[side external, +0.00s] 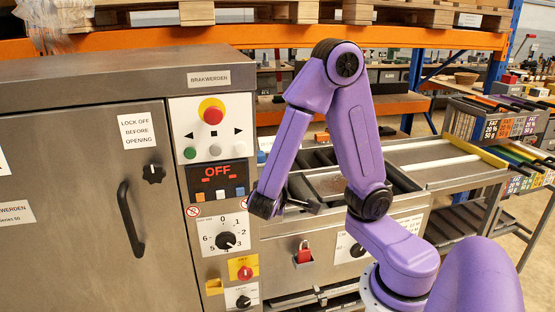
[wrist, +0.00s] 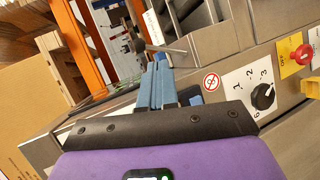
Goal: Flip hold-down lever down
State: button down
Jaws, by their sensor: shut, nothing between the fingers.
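A thin metal rod, which looks like the hold-down lever (wrist: 168,49), shows in the wrist view just beyond my fingertips at the edge of the steel tray bay. It sticks out sideways from the bay; whether it touches the fingers I cannot tell. My gripper (wrist: 156,66) has blue fingers, closed together and empty, pointing toward the rod. In the side external view my purple arm hangs down in front of the bay, and its wrist hides most of the fingers. A small grey rod end (side external: 299,204) shows just right of the wrist there.
The control panel (side external: 212,145) with buttons and an OFF display stands left of my wrist. The tray bay (side external: 328,183) and conveyor (side external: 430,160) lie behind my arm. A cabinet handle (side external: 130,218) protrudes at left.

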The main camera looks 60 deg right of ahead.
jog(key=w+t, duration=0.1)
jog(key=w+r+t+h, duration=0.1)
jog(key=w, duration=0.1)
jog(key=w+m+t+h, duration=0.1)
jog(key=shift+w+r, duration=0.3)
jog(key=shift+w, duration=0.05)
jog(key=shift+d, duration=0.2)
jog(key=s+d+x, duration=0.1)
jog(key=s+x, duration=0.1)
jog(key=x, duration=1)
jog(key=shift+s+d+f, duration=0.15)
jog(key=shift+d+f, duration=0.2)
jog(key=shift+f, duration=0.1)
jog(key=shift+s+d, duration=0.1)
